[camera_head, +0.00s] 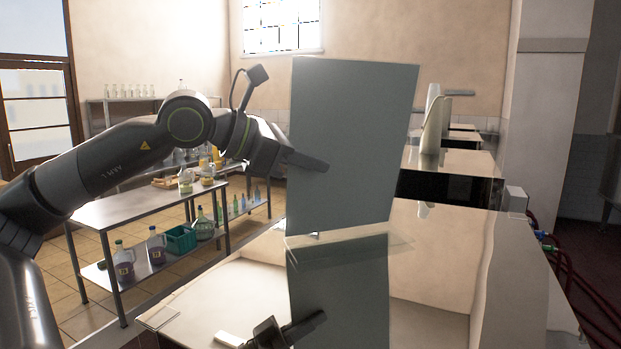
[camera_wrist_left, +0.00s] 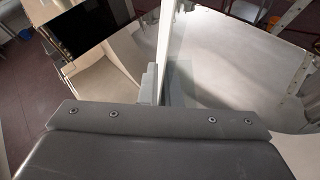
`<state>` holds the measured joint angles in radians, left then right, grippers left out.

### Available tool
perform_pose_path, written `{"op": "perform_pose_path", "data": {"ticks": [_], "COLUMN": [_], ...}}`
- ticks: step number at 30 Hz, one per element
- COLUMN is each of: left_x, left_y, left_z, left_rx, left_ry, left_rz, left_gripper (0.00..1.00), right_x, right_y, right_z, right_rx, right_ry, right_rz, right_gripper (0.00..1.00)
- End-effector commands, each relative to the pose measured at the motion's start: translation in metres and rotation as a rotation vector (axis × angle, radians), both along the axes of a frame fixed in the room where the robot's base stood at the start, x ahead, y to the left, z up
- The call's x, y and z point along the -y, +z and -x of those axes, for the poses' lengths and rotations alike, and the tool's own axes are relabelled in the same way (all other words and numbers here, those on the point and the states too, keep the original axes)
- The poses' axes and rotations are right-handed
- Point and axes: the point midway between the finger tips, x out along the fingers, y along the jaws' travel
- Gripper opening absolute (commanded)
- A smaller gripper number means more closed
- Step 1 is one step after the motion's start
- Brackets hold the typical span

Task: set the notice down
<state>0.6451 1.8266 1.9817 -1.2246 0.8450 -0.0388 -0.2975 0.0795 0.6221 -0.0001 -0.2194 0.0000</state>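The notice (camera_head: 352,125) is a plain grey-green rectangular panel, upright and tilted slightly. My left gripper (camera_head: 305,162) holds it by its left side, with one finger across its face. In the left wrist view the notice (camera_wrist_left: 165,35) shows edge-on as a pale strip between the two fingers of the left gripper (camera_wrist_left: 165,85). Its lower edge is close to a glossy bench top (camera_head: 450,250), which seems to mirror the notice and gripper below. I cannot tell whether it touches the bench. My right gripper is not in view.
A metal table (camera_head: 130,208) with bottles on its lower shelf stands at left. A dark-fronted bench (camera_head: 440,186) with pale upright shapes stands behind the notice. Red hoses (camera_head: 568,275) run along the right. The bench top right of the notice looks clear.

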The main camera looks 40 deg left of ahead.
Motion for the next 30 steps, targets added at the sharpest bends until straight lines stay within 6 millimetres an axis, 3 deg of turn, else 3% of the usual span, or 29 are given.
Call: {"op": "perform_pose_path", "data": {"ticks": [11,17,28,30], "left_x": [0.0000,0.0001,-0.0001,-0.0016], "left_y": [-0.0055,-0.0055,-0.0022,-0.0052], "left_z": [-0.0001,0.0000,0.0002,0.0026], "left_rx": [0.002,0.000,0.000,0.000], "left_ry": [0.000,0.000,0.000,0.002], "left_rz": [0.001,0.001,0.001,0.001], "left_gripper": [0.00,0.25,0.25,0.25], "right_x": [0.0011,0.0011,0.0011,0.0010], "right_y": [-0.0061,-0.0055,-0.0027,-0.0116], "right_z": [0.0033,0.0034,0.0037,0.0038], "right_rx": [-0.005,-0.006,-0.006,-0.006], "right_ry": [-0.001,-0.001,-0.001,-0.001], "right_rz": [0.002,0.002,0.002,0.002], "right_gripper": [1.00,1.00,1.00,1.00]}}
